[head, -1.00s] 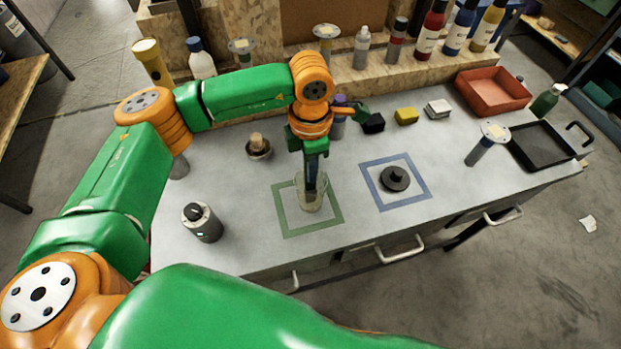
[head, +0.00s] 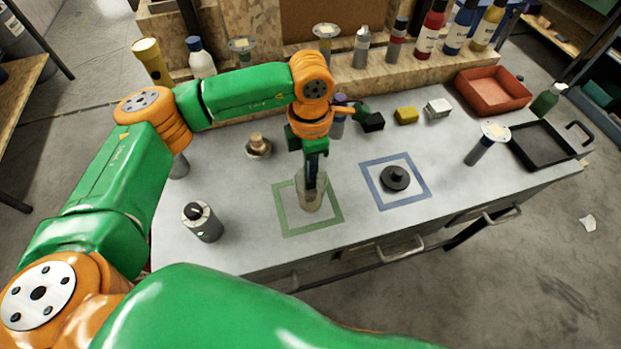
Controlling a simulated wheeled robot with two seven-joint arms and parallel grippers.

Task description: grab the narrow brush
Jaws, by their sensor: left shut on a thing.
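My left gripper (head: 312,188) points straight down over the green square outline (head: 334,224) and is shut. Its dark fingers are at a clear jar (head: 313,202) standing in that square, and they appear to close on the jar's wall. The jar's edges are faint against the grey top. I cannot make out a narrow brush; the gripper and wrist hide part of the jar. My right gripper is not in view.
A blue square outline holds a black round lid (head: 395,179). The table's front edge is close.

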